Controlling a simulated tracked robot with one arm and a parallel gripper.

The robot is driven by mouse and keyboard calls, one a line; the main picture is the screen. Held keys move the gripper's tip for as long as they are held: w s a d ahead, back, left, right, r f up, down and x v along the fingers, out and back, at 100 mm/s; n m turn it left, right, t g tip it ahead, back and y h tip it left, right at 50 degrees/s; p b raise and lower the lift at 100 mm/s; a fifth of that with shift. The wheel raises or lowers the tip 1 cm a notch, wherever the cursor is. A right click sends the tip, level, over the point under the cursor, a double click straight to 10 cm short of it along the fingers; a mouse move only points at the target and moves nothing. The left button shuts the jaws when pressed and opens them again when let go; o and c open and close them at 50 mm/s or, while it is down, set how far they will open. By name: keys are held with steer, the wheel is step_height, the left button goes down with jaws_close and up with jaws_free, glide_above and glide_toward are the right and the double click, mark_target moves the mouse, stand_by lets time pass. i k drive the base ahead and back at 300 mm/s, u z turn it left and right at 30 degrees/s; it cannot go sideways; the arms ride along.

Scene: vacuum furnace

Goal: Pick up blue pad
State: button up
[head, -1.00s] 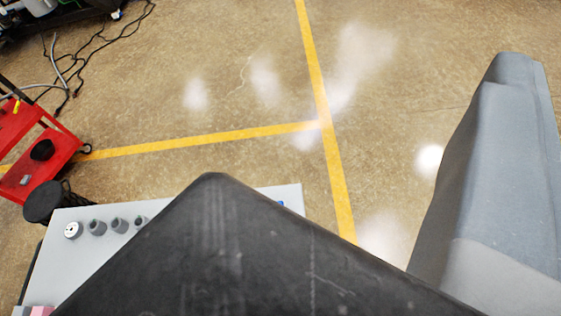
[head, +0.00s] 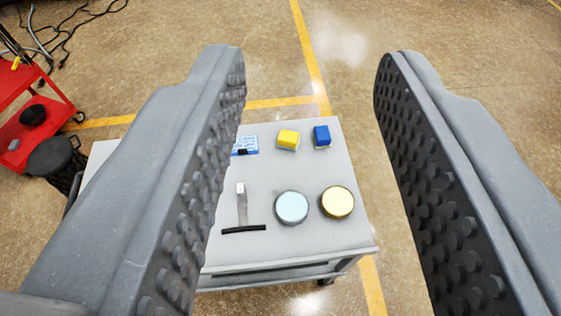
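A small dark-blue block-like piece (head: 322,136) stands near the far right corner of a grey table. A round, flat, pale-blue piece (head: 291,207) lies nearer the front edge. I cannot tell from the picture which of these is the blue pad. My gripper (head: 312,60) is open and empty, with one wide, studded grey finger at each side of the view. Both blue pieces show in the gap between the fingers, touched by neither. The left finger hides part of the table's left side.
A yellow block (head: 288,139) sits beside the dark-blue one, and a round yellow piece (head: 337,202) beside the pale-blue one. A blue card (head: 245,146) and a T-shaped tool (head: 242,208) lie left. A red cart (head: 35,120) stands left. Floor is clear beyond the table.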

mark_target(321, 134)
steer(key=z, duration=0.5)
steer(key=i, duration=1.1)
steer(key=u, duration=0.45)
